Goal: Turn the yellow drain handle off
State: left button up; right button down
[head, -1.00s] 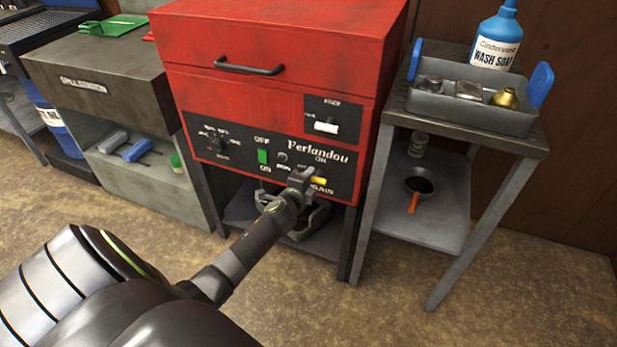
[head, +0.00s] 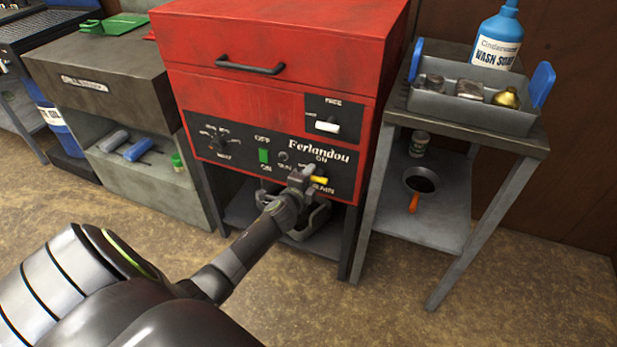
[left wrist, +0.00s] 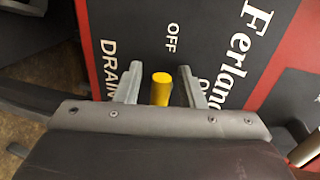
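The yellow drain handle (head: 319,180) sticks out of the black control panel (head: 235,160) low on the red machine. In the left wrist view the handle (left wrist: 161,88) stands between the two fingers of my left gripper (left wrist: 160,85), with a gap on each side. The fingers are open and do not appear to touch it. The words DRAIN and OFF show on the panel beside it. In the head view my left gripper (head: 303,178) is at the panel's lower right, close to the handle. My right gripper is not in view.
A green switch (head: 264,156) and a white handle (head: 327,126) are on the same machine. A grey side table (head: 470,130) at the right carries a tray (head: 470,115) and a soap bottle (head: 497,38). A grey unit (head: 105,80) stands at the left. The floor in front is clear.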

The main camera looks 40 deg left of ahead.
pick_arm(q)
jog(key=shift+s, duration=0.1)
